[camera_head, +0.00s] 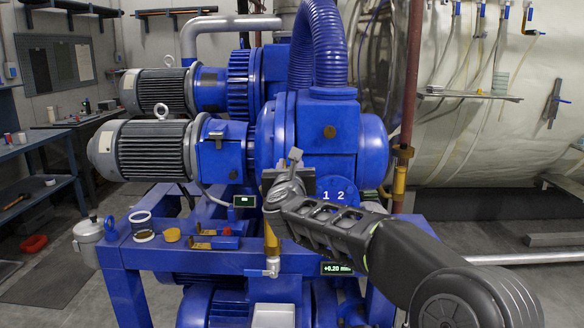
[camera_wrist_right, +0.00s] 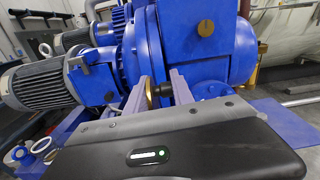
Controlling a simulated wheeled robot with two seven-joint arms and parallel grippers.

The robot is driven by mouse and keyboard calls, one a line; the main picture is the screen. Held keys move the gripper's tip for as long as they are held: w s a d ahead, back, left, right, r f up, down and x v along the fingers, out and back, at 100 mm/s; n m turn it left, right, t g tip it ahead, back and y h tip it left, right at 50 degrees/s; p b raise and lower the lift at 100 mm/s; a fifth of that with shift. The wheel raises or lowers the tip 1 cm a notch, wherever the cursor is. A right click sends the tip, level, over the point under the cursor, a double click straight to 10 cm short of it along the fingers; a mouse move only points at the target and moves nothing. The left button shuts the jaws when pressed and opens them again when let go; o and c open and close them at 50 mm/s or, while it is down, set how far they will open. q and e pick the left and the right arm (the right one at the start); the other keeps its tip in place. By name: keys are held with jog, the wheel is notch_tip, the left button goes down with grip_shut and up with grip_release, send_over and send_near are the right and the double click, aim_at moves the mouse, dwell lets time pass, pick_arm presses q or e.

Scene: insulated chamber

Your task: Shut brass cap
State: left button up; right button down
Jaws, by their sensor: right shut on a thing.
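My right gripper (camera_head: 276,180) reaches in from the right in the head view, at the front of the blue pump (camera_head: 320,140). In the right wrist view its two fingers (camera_wrist_right: 162,92) are closed around a small dark brass piece (camera_wrist_right: 166,90), which looks like the brass cap. The fingers hide most of it, and I cannot tell how far it is turned. A vertical brass tube (camera_head: 271,238) stands just below the gripper, with a light metal valve (camera_head: 272,267) at its lower end. My left gripper is not in view.
Two grey motors (camera_head: 150,150) lie left of the pump. The blue frame's ledge (camera_head: 180,257) bears small cups, a yellow round piece and brass parts. A metal can (camera_head: 88,240) hangs at its left. Small displays read "+0.20" (camera_head: 337,268) and something illegible (camera_head: 244,201).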

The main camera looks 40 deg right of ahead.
jog(key=n, duration=0.1)
jog(key=w+a+n, duration=0.1)
jog(key=n, duration=0.1)
jog(key=shift+w+a+n, duration=0.2)
jog(key=shift+a+n, duration=0.05)
jog(key=shift+n, duration=0.5)
jog(key=shift+w+a+n, duration=0.2)
jog(key=shift+a+n, duration=0.05)
jog(key=shift+n, duration=0.5)
jog(key=c, duration=1.2)
grip_release()
jog(key=b+v, duration=0.1)
jog(key=v, duration=0.7)
jog(key=shift+c, duration=0.5)
